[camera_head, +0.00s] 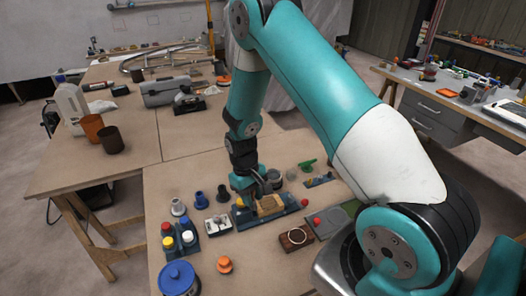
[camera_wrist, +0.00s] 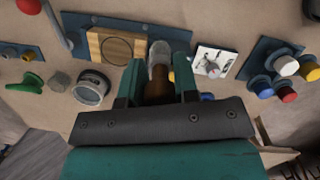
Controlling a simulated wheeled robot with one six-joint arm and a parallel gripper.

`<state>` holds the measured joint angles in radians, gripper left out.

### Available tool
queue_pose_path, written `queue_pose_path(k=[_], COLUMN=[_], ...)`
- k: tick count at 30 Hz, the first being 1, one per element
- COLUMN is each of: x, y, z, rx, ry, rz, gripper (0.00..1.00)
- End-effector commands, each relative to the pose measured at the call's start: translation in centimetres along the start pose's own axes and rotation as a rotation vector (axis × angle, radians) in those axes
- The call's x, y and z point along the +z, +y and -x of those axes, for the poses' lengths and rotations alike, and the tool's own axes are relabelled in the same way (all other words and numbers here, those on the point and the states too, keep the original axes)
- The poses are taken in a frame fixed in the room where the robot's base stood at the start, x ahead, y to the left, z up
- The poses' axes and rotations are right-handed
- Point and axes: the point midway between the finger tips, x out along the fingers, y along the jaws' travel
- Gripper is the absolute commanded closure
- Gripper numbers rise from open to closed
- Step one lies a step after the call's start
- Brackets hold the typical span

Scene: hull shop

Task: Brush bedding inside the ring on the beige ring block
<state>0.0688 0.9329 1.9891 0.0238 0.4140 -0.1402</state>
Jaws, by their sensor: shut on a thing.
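The beige ring block (camera_wrist: 94,46) lies on a blue tray (camera_wrist: 83,23), and a dark ring outline (camera_wrist: 117,48) shows on its top in the wrist view. In the head view the block (camera_head: 270,205) is just in front of my gripper (camera_head: 259,191). In the wrist view my gripper (camera_wrist: 158,82) is shut on a brush with a brown handle (camera_wrist: 157,92) and a grey tip (camera_wrist: 160,52). The brush tip appears just right of the block, outside the ring. Whether it touches the tray or block cannot be told. My arm hides part of the head view.
A white plate (camera_head: 218,224) and a blue holder with coloured caps (camera_head: 181,238) are left. A grey round cup (camera_wrist: 92,88) and a green tool (camera_wrist: 26,82) are near. Bare table (camera_head: 175,170) lies behind left.

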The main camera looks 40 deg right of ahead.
Motion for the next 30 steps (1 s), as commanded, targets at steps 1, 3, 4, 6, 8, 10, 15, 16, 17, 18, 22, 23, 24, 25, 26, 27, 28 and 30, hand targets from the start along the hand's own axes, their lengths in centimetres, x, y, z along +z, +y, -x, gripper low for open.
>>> queue_pose_path(k=[1, 3, 4, 6, 8, 10, 15, 16, 17, 18, 22, 23, 24, 25, 26, 27, 28, 30], x=[0.3, 0.1, 0.1, -0.1, -0.2, -0.3, -0.5, -0.6, -0.7, -0.7, -1.0, -1.1, -1.2, -1.2, -1.3, -1.3, -1.4, -1.4], y=[1.0, 2.1, 2.6, 3.5, 4.1, 4.6, 4.9, 4.9, 4.9, 4.9, 4.9, 4.9, 4.9, 4.9, 4.9, 4.9, 4.9, 4.9], z=[2.8, 4.3, 4.9, 5.9, 6.5, 6.8, 6.0, 5.7, 5.4, 5.0, 3.5, 3.1, 2.7, 2.4, 2.2, 1.9, 1.8, 1.7], rx=[-0.005, -0.007, -0.007, -0.006, -0.003, 0.000, 0.002, 0.002, 0.002, 0.002, 0.002, 0.002, 0.002, 0.002, 0.002, 0.002, 0.002, 0.002], ry=[0.032, 0.081, 0.100, 0.138, 0.163, 0.182, 0.195, 0.195, 0.195, 0.195, 0.195, 0.194, 0.194, 0.194, 0.194, 0.194, 0.194, 0.194], rz=[0.005, 0.021, 0.027, 0.039, 0.048, 0.053, 0.058, 0.058, 0.058, 0.058, 0.057, 0.057, 0.057, 0.057, 0.057, 0.057, 0.057, 0.057], gripper=[0.95, 0.95, 0.95, 0.95, 0.95, 0.95, 0.95, 0.95, 0.95, 0.95, 0.95, 0.95, 0.95, 0.95, 0.95, 0.95, 0.95, 0.95])
